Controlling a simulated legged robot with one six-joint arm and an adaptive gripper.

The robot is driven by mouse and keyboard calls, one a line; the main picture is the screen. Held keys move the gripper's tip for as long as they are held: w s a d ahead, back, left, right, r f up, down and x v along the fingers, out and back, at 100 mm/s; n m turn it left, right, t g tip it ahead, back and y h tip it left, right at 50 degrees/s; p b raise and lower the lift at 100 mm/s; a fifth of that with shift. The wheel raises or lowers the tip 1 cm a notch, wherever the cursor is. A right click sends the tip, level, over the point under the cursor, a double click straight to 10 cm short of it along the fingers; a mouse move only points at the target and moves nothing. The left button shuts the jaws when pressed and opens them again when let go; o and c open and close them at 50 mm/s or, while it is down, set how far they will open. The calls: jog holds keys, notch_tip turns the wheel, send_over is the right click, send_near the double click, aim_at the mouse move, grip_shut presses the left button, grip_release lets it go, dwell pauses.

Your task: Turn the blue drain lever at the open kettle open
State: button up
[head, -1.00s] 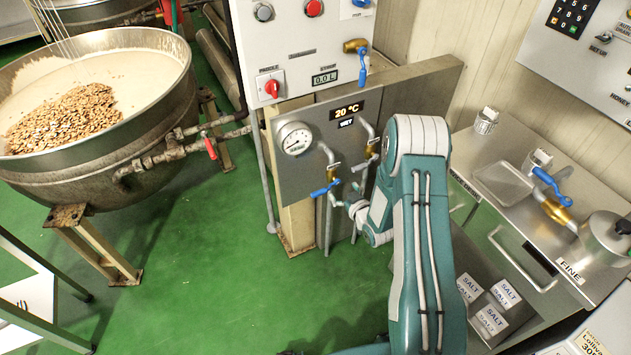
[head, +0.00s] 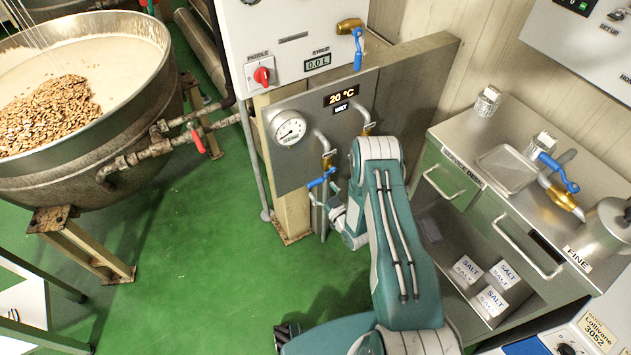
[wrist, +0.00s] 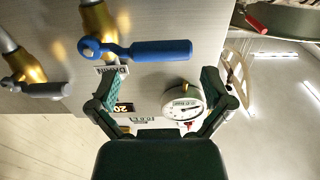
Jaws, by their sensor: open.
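The blue drain lever (head: 321,179) sits on a brass valve low on the grey steel panel. In the wrist view, which is upside down, the blue lever (wrist: 155,50) lies roughly level across the picture, beside a small label that seems to read DRAIN. My gripper (head: 337,212) is just below and right of the lever in the head view, partly hidden by my own arm. In the wrist view, my gripper (wrist: 156,78) has its fingers spread wide, with nothing between them; the lever appears just beyond the fingertips. The open kettle (head: 80,175) stands at left, holding cream mass and nuts.
A second brass valve with a grey lever (wrist: 40,89) sits beside the blue one. A round gauge (head: 289,128) is on the panel. A red-handled pipe valve (head: 197,141) joins the kettle. A steel counter (head: 465,145) stands right. Green floor (head: 210,250) is clear.

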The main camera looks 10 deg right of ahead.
aim_at(317, 184)
jog(key=x, duration=0.4)
jog(key=shift+a, duration=0.1)
jog(key=c, duration=1.2)
